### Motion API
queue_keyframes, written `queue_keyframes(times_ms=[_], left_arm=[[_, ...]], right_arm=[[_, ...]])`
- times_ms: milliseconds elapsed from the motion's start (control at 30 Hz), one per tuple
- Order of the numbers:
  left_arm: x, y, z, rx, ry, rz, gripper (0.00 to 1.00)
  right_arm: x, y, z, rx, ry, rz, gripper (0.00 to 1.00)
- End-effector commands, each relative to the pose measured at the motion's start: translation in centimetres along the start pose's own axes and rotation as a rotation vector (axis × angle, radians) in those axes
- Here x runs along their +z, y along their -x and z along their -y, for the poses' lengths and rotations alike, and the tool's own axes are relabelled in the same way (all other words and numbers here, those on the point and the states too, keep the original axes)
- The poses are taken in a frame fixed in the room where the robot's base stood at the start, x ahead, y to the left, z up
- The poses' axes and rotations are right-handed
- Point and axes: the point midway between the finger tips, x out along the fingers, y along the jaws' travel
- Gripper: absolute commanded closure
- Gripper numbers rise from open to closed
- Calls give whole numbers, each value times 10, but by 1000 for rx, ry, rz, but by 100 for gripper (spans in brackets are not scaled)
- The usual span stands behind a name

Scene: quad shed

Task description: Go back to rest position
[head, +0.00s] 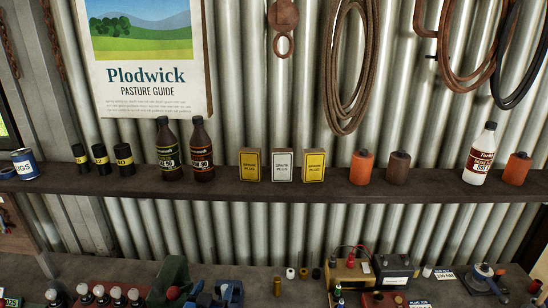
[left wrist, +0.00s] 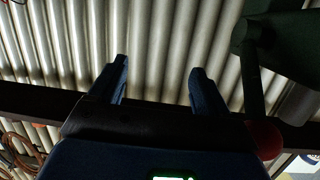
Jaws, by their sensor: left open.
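My left gripper (head: 213,288) shows at the bottom of the head view, low over the workbench, with its blue fingers apart. In the left wrist view the same gripper (left wrist: 160,70) is open, with nothing between its fingers. Corrugated wall (left wrist: 150,40) shows behind the gap. A dark green bench tool with a lever and a red ball knob (left wrist: 263,140) stands close to the right of the gripper in that view. The green tool (head: 172,275) is just left of the gripper in the head view. My right gripper is in neither view.
A wall shelf (head: 330,193) holds bottles, spark plug boxes and canisters. Bare bench shows behind the gripper.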

Motion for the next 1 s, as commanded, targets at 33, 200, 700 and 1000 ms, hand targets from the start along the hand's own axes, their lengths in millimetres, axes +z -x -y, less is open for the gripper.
queue_keyframes(times_ms=[33,200,700,1000], left_arm=[[18,18,2,-9,7,-58,23],[37,84,9,-33,29,-252,23],[133,256,14,-87,51,-331,23],[187,289,11,-102,59,-201,23]], right_arm=[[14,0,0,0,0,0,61],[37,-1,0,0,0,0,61],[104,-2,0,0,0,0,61],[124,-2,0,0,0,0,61]])
